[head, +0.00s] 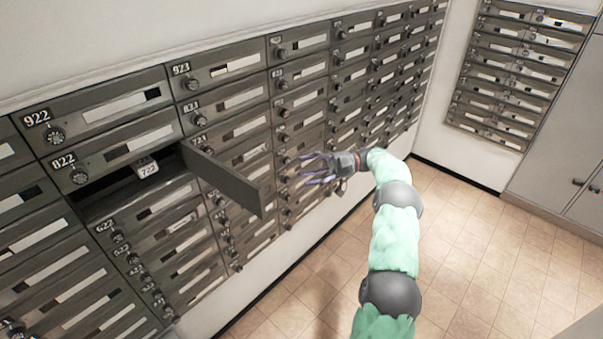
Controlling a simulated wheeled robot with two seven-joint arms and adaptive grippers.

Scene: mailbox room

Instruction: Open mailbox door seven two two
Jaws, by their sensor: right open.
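The mailbox door 722 (229,182) stands open, swung out from the wall of boxes and hinged at its right side. The opening (110,197) is dark, below box 822 and above box 622. My right gripper (310,168) is open and empty, to the right of the swung door and apart from its free edge. Its fingers point left toward the boxes. My left gripper is not in view.
Closed grey mailboxes (125,102) with round locks fill the wall around the opening. A second mailbox bank (510,75) hangs on the far wall beside a grey cabinet (560,150). The tiled floor (470,240) is clear.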

